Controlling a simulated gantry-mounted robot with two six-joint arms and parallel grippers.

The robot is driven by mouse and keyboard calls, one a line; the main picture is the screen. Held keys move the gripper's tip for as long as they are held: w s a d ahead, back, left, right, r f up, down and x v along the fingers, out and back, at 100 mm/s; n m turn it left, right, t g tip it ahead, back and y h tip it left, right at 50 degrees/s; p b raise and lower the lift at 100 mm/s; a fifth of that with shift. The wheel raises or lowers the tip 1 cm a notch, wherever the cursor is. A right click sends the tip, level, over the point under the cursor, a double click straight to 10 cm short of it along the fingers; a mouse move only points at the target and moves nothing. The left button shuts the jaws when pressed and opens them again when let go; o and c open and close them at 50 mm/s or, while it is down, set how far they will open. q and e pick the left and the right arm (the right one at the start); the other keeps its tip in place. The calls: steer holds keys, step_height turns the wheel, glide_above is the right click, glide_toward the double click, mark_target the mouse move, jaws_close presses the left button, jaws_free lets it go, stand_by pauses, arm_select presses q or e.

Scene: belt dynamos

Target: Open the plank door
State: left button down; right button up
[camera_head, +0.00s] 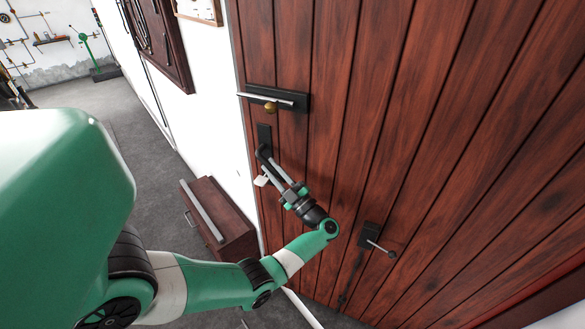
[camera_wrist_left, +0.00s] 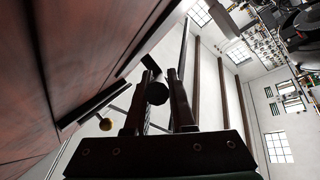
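The plank door (camera_head: 455,130) is red-brown and fills the right of the head view; it looks shut. My left gripper (camera_head: 268,168) is at the door's left edge, at a dark handle (camera_head: 263,152) below a black plate. In the left wrist view, the round end of a dark handle (camera_wrist_left: 157,93) shows between the two fingers of the left gripper (camera_wrist_left: 160,80). The fingers are apart around it; whether they press on it is unclear. A black fitting (camera_head: 293,98) with a silver bar and brass knob (camera_head: 271,107) sits above. My right gripper is not in view.
A lever with a ball end (camera_head: 378,246) is mounted lower on the door. A dark wooden box (camera_head: 225,235) stands left of the door by the white wall. Grey floor (camera_head: 75,95) is open at the far left.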

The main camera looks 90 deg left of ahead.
arm_select(q)
steer(key=c, duration=0.8)
jaws_free()
steer(key=shift+f, duration=0.1)
steer(key=shift+o, duration=0.2)
steer(key=b+v, duration=0.4)
steer(key=v, duration=0.7)
steer(key=shift+w+d, duration=0.2)
steer(key=shift+d, duration=0.05)
